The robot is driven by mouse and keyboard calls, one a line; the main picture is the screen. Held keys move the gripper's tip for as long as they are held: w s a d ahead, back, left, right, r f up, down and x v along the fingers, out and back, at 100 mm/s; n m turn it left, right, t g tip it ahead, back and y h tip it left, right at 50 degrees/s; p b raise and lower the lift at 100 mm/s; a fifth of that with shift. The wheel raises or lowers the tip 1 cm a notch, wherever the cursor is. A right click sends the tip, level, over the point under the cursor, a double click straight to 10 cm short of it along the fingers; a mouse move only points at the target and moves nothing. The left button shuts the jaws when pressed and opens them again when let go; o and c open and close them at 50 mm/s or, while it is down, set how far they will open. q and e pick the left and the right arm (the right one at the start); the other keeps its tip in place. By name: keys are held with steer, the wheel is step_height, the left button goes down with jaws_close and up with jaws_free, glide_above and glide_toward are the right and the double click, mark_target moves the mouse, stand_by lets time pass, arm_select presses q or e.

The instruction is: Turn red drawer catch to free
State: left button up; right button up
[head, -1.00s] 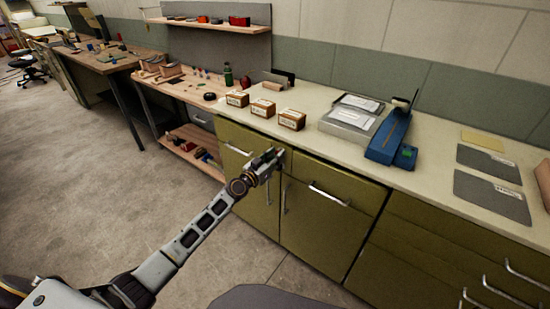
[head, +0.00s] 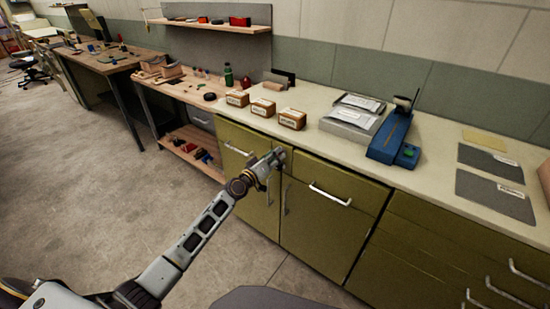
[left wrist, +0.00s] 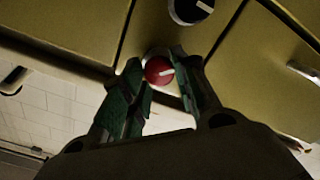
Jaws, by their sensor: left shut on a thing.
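The red drawer catch (left wrist: 158,71) is a round red knob with a white pointer mark, on the olive cabinet front in the left wrist view. The pointer lies roughly sideways, tilted a little up to the right. My left gripper (left wrist: 160,80) is shut on the catch, with a green-lined finger on each side of it. In the head view my left gripper (head: 274,158) is at the cabinet front below the counter and hides the catch. My right gripper is in neither view.
A black knob with a white mark (left wrist: 190,8) sits near the catch. The olive cabinet (head: 325,233) has bar handles, one (head: 330,194) right of my gripper. Three small boxes (head: 264,107) stand on the counter above.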

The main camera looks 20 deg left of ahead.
arm_select(q)
steer(key=shift+a+f+n, duration=0.1)
steer(key=shift+n, duration=4.9)
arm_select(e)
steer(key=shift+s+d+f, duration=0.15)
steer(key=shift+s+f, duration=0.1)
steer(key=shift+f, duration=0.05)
arm_select(q)
steer(key=o, duration=0.9)
steer(key=shift+o, duration=0.4)
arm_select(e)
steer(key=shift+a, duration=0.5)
arm_select(q)
steer(key=v, duration=1.2)
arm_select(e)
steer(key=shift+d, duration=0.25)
